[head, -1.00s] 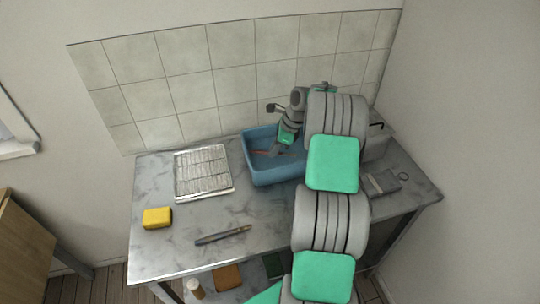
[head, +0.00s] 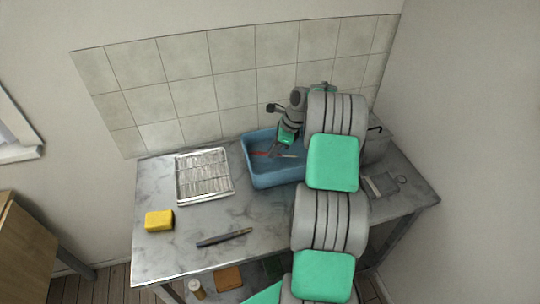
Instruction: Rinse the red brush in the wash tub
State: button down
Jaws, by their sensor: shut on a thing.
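The blue wash tub (head: 265,179) stands near the back of the grey table, with part of its right side hidden behind my arm. My gripper (head: 279,151) points down into the tub. It is shut on the thin red brush (head: 260,154), which lies roughly level across the tub's inside. The brush's red part shows left of the fingers and a pale part shows to the right. I cannot tell how deep the brush is in the tub.
A metal drying rack (head: 204,176) lies left of the tub. A yellow sponge (head: 159,221) sits at the table's left. A dark brush-like tool (head: 224,238) lies near the front edge. A grey flat tool (head: 383,185) lies at the right. The tiled wall (head: 175,95) stands close behind.

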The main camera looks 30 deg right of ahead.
jog(key=shift+r+p, duration=3.75)
jog(key=shift+r, duration=0.4)
jog(key=shift+r, duration=0.15)
jog(key=shift+r, duration=1.9)
